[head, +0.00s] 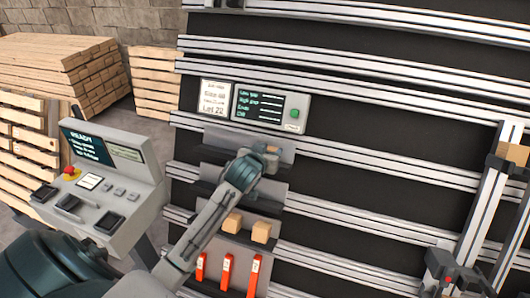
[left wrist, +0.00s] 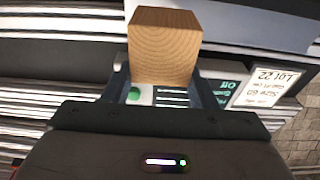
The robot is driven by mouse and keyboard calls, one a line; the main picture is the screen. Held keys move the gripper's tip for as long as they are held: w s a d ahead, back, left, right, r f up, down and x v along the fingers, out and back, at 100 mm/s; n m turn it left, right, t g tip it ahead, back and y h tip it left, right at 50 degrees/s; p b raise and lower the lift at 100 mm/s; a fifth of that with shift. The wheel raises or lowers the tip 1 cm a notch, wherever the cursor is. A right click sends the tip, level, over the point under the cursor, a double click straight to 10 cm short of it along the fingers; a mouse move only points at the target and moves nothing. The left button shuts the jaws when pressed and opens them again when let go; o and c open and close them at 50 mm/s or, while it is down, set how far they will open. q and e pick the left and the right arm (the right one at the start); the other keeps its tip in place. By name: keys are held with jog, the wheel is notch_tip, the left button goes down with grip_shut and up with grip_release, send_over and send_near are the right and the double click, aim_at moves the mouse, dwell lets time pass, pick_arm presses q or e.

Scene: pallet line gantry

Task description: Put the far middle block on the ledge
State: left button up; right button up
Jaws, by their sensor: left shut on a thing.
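My left gripper (head: 268,151) is in front of the grey shelves on the rail wall, its fingers partly hidden by the wrist in the head view. It is shut on a wooden block (left wrist: 165,45), which fills the space between the fingers in the left wrist view. A small part of the held block (head: 272,149) shows in the head view. Two more wooden blocks, a left one (head: 233,222) and a right one (head: 261,231), sit on a lower grey shelf (head: 246,244). An upper grey ledge (head: 222,136) lies behind the gripper; I cannot tell if the block touches it. My right gripper is not visible.
A display panel (head: 270,106) with a green button is mounted above the upper ledge. A control console (head: 110,185) stands left. Another wooden block (head: 515,153) is on the upright frame at right.

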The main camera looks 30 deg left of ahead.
aim_at(273, 148)
pick_arm(q)
jog(key=shift+f+b+x, duration=0.25)
jog(key=shift+b+x, duration=0.2)
jog(key=shift+x, duration=1.05)
jog(key=shift+f+b+x, duration=0.25)
jog(key=shift+b+x, duration=0.2)
jog(key=shift+x, duration=1.1)
jog(key=shift+w+f, duration=0.25)
jog(key=shift+w, duration=0.15)
jog(key=shift+a, duration=0.1)
jog(key=shift+w+f, duration=0.15)
jog(key=shift+w, duration=0.15)
jog(key=shift+s+f, duration=0.15)
jog(key=shift+f, duration=0.15)
jog(key=o, duration=1.1)
